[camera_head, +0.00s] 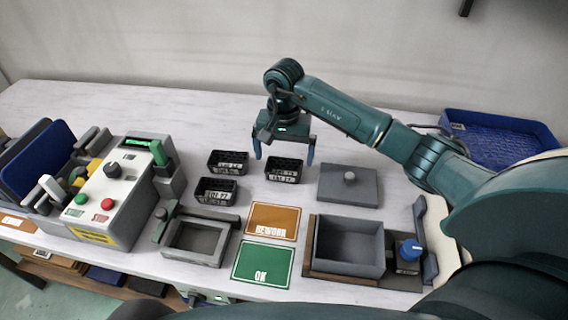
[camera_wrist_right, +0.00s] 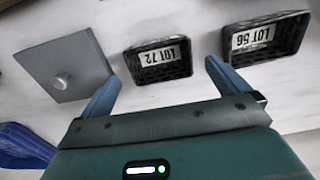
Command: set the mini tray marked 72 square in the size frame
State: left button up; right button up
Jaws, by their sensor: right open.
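The black mini tray marked 72 (camera_head: 284,172) stands on the table left of a grey lid, and its LOT 72 label reads clearly in the right wrist view (camera_wrist_right: 160,62). My right gripper (camera_head: 284,156) is open and empty, with a finger to each side of this tray in the picture. In the right wrist view the fingertips (camera_wrist_right: 162,72) point towards the tray; I cannot tell their exact height over it. The grey size frame (camera_head: 172,258) sits at the front left with nothing in it. My left gripper is not in view.
Two more black trays stand close by, one behind (camera_head: 228,168) and one in front (camera_head: 215,198); one is marked 56 (camera_wrist_right: 262,58). The grey lid (camera_head: 340,195), orange card (camera_head: 265,216), green card (camera_head: 258,262), grey box (camera_head: 348,268) and a button console (camera_head: 112,205) surround them.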

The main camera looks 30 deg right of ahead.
notch_tip(320, 180, up, 8)
jog(key=shift+f+b, duration=0.15)
jog(key=shift+b, duration=0.15)
dwell(0.4)
